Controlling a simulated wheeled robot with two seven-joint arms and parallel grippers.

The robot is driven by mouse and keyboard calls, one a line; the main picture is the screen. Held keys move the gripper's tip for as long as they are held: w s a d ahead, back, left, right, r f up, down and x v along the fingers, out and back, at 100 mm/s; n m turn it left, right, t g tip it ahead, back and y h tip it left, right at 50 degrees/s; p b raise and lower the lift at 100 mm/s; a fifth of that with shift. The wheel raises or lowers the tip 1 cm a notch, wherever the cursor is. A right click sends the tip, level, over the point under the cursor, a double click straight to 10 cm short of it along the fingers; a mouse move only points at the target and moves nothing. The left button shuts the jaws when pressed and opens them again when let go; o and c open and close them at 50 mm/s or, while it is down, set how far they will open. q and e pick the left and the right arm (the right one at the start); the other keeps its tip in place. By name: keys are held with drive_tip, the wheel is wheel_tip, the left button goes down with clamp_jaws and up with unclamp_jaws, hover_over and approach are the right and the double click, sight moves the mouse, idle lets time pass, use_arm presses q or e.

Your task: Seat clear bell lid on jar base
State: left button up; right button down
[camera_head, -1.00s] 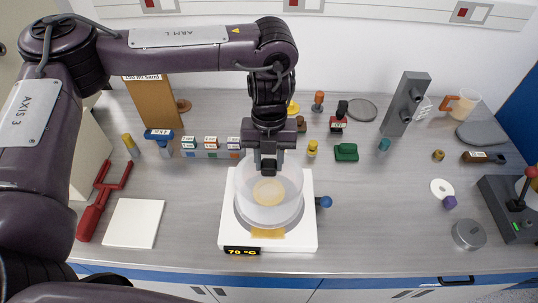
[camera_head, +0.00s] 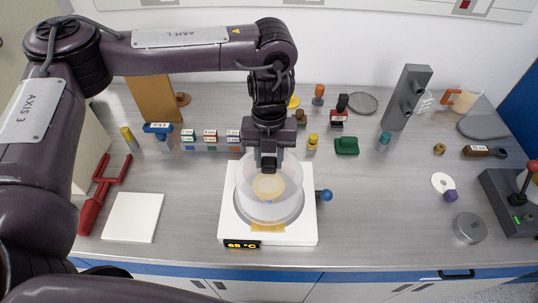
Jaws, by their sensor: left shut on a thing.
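The clear bell lid (camera_head: 291,176) is a see-through dome over the jar base on the white hot plate (camera_head: 306,232). My left gripper (camera_head: 268,168) comes down from above and is shut on the lid's top. The jar base (camera_head: 245,212) is a round, pale form under the dome, with a tan disc (camera_head: 268,187) showing through. The lid's rim looks a little above and behind the base's front edge, but I cannot tell whether they touch. My right gripper is not in view.
A white square tile (camera_head: 132,217) and a red fork-shaped tool (camera_head: 100,195) lie left. The counter right of the plate is clear up to a grey round tin (camera_head: 468,229).

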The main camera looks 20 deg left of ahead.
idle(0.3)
use_arm(q)
drive_tip(key=shift+f, duration=0.75)
idle(0.4)
drive_tip(key=o, duration=1.1)
drive_tip(key=shift+r, duration=0.1)
drive_tip(key=shift+c, duration=0.2)
drive_tip(key=r, duration=0.2)
drive_tip(key=r+b, duration=0.1)
drive_tip(key=r, duration=0.4)
drive_tip(key=shift+w+a+r, duration=0.1)
drive_tip(key=shift+w+r, duration=0.25)
drive_tip(key=shift+w, duration=0.05)
